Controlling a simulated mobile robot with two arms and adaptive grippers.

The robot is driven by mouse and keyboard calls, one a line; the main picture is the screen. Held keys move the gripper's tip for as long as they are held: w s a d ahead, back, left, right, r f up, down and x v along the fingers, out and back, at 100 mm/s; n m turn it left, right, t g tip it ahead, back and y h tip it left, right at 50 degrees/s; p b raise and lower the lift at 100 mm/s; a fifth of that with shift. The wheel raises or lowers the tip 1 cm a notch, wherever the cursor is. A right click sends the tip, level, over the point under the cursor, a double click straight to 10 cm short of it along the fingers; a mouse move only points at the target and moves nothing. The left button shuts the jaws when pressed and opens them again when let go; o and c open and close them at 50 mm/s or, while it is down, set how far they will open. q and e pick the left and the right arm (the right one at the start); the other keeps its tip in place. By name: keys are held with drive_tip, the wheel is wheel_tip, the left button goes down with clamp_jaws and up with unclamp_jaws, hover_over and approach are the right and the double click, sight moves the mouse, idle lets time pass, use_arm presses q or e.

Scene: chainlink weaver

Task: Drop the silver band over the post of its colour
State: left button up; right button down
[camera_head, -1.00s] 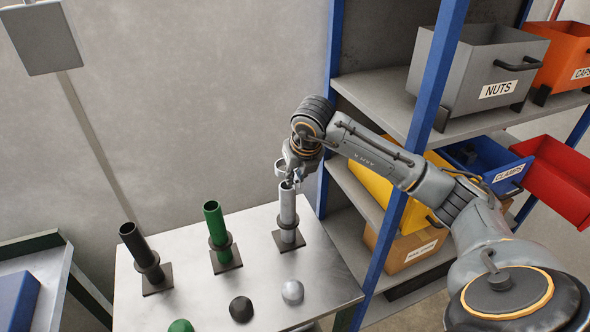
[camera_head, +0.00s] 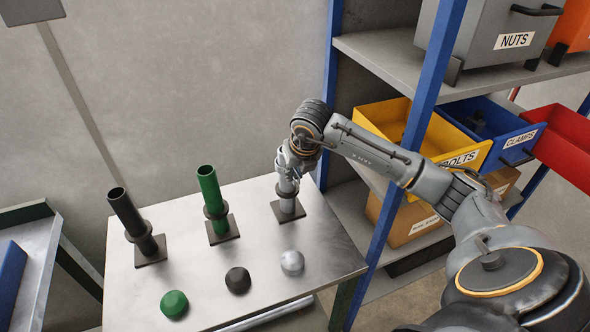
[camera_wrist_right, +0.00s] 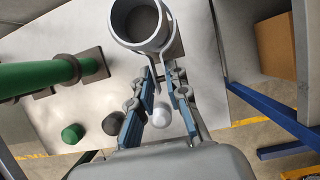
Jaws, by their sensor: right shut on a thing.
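The silver post (camera_head: 288,207) stands on a dark square base at the right of the metal table, with a dark collar low on it. My right gripper (camera_head: 288,172) is at the post's upper end and hides part of it. In the right wrist view its fingers (camera_wrist_right: 160,95) are shut on the tab of the silver band (camera_wrist_right: 169,46). The band appears to be around the silver post's open top (camera_wrist_right: 138,22), still held; its exact height is hard to tell. My left gripper is not in view.
A green post (camera_head: 211,195) and a black post (camera_head: 130,215) stand to the left. Green (camera_head: 174,304), black (camera_head: 238,280) and silver (camera_head: 292,262) domes lie in front. A blue shelf upright (camera_head: 416,130) and bins are close on the right.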

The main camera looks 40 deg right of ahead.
wheel_tip(320, 180, down, 7)
drive_tip(key=b, duration=0.5)
drive_tip(key=shift+f+b, duration=0.2)
drive_tip(key=shift+b, duration=0.1)
drive_tip(key=c, duration=1.2)
unclamp_jaws()
drive_tip(key=v, duration=1.2)
drive_tip(key=shift+s, duration=0.1)
drive_tip(key=shift+a+f, duration=0.1)
drive_tip(key=shift+a, duration=0.05)
